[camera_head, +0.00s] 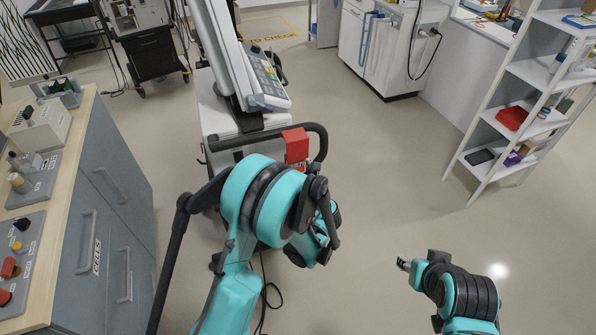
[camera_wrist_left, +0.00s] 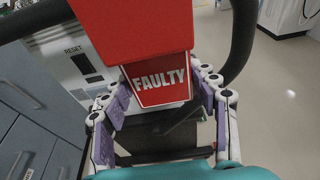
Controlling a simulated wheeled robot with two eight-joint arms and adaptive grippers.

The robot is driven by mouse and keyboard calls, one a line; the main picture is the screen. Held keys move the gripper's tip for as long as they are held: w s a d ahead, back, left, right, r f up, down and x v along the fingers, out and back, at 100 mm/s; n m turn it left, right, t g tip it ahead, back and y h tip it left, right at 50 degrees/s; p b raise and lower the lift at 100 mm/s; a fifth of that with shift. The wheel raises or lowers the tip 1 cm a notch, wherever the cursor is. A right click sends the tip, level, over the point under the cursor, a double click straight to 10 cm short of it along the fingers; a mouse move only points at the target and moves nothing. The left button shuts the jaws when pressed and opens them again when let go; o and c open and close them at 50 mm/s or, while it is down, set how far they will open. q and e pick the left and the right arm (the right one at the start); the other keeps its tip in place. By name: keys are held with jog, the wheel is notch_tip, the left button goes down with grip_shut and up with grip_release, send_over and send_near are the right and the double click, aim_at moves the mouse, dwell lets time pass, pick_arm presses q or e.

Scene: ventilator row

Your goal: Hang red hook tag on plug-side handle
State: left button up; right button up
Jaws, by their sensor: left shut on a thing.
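The red hook tag (camera_head: 296,145) is at the right part of the black handle (camera_head: 262,134) on the ventilator cart (camera_head: 212,100). In the left wrist view the tag (camera_wrist_left: 130,25) shows a "FAULTY" label and the black handle (camera_wrist_left: 243,40) curves past its right side. I cannot tell whether the hook rests on the bar. My left gripper (camera_wrist_left: 162,90) is shut on the tag's lower part, with a finger on each side. In the head view its fingertips are hidden behind my arm. My right gripper (camera_head: 404,264) is small and well away from the cart; its opening is unclear.
A keypad and screen unit (camera_head: 262,75) stands on the cart behind the handle. A wooden-topped cabinet (camera_head: 75,130) with instruments is on the left. White shelves (camera_head: 530,75) stand on the right. Open floor (camera_head: 400,170) lies between the cart and shelves.

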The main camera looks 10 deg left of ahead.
pick_arm(q)
jog(key=x, duration=0.8)
jog(key=shift+r, duration=0.15)
dwell(0.4)
jog(key=o, duration=1.2)
